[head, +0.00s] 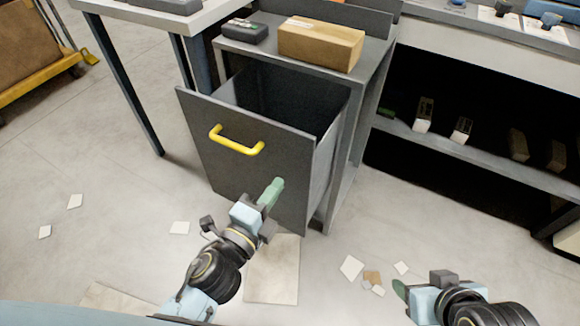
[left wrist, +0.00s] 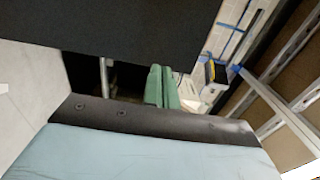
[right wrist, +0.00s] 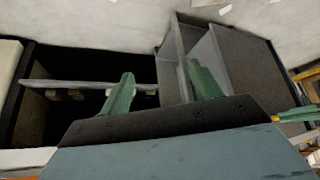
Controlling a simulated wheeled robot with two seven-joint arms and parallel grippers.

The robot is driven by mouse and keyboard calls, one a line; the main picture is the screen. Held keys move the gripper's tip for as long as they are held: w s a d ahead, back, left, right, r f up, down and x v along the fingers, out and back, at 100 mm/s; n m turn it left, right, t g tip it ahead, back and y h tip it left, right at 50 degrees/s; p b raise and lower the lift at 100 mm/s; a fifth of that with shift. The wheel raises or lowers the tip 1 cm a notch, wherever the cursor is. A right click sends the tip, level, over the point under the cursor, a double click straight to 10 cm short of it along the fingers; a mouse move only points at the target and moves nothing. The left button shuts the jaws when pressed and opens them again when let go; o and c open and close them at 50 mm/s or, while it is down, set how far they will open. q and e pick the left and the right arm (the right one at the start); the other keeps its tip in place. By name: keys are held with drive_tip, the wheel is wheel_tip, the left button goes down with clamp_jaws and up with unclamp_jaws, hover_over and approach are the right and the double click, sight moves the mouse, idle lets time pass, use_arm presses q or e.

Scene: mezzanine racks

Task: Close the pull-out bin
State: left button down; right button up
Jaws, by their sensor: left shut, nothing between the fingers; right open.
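The pull-out bin (head: 222,171) is a dark grey box with a tall front panel and a yellow bar handle (head: 236,140). In the head view it stands tilted out of its grey cabinet (head: 352,133), with its open top showing. My left gripper (head: 272,192) is shut and empty, at the lower right part of the front panel, below the handle. I cannot tell whether it touches the panel. Its closed green fingers (left wrist: 161,88) show in the left wrist view beside a large dark surface. My right gripper (head: 399,290) is open and empty, low at the right, away from the bin.
A cardboard box (head: 321,44) and a small dark case (head: 245,32) sit on the cabinet top. An open shelf (head: 480,155) with small boxes is to the right. Paper scraps (head: 352,267) and a larger flat sheet (head: 271,270) lie on the floor. Floor left of the bin is mostly clear.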

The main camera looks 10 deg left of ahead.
sight(297, 158)
use_arm(q)
drive_tip(key=x, duration=0.5)
drive_tip(key=shift+w+b, duration=0.2)
drive_tip(key=shift+b, duration=0.1)
drive_tip(key=shift+w+d, duration=0.3)
drive_tip(key=shift+w, duration=0.35)
use_arm(e)
drive_tip(key=shift+w+a+r+t+y, duration=0.15)
drive_tip(key=shift+w+a+r+t, duration=0.15)
drive_tip(key=shift+w, duration=0.25)
drive_tip(key=shift+w+a+r+t+y, duration=0.1)
drive_tip(key=shift+w+a+r+t, duration=0.1)
drive_tip(key=shift+w+r+t, duration=0.3)
drive_tip(key=shift+w+a+r+t+y, duration=0.15)
drive_tip(key=shift+w+a+t, duration=0.15)
drive_tip(key=shift+w, duration=0.35)
use_arm(q)
drive_tip(key=shift+w, duration=0.1)
use_arm(e)
drive_tip(key=shift+d, duration=0.1)
